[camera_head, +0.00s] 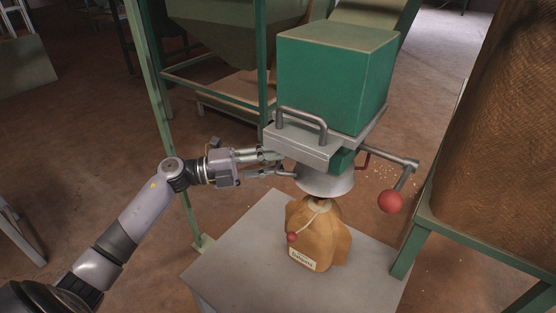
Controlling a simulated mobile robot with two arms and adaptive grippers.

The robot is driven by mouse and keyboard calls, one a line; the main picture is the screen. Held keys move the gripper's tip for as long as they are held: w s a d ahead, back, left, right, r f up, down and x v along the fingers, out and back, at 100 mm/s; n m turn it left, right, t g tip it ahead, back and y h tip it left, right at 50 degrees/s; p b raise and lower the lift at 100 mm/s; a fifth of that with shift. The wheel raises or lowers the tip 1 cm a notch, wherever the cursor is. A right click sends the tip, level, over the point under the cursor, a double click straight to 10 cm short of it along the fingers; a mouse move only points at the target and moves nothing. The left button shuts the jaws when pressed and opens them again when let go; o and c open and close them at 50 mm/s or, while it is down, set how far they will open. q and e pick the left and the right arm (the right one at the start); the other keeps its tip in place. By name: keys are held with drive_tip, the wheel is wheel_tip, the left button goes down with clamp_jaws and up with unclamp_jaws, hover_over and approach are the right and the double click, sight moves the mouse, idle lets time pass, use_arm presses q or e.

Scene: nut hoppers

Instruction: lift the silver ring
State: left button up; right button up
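The silver ring (324,181) is a flared metal collar under the green hopper box (335,80), just above the mouth of a tan sack (318,235). A short metal stub (287,174) sticks out from its left side. My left gripper (279,164) reaches in from the left, with its fingertips close to the stub. Its two fingers are apart, one above the other, with a gap between them. Whether a finger touches the stub is not clear. The ring's upper part is hidden by the hopper's metal plate. My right gripper is not in view.
The sack stands on a grey table (225,265). A metal handle (302,120) sits on the hopper plate. A lever with a red knob (391,202) sticks out right. A green post (150,85) stands behind my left arm. A large brown sack (505,140) fills the right.

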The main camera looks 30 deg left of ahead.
use_arm(q)
drive_tip(key=v, duration=1)
drive_tip(key=shift+a, duration=0.15)
drive_tip(key=shift+s, duration=0.1)
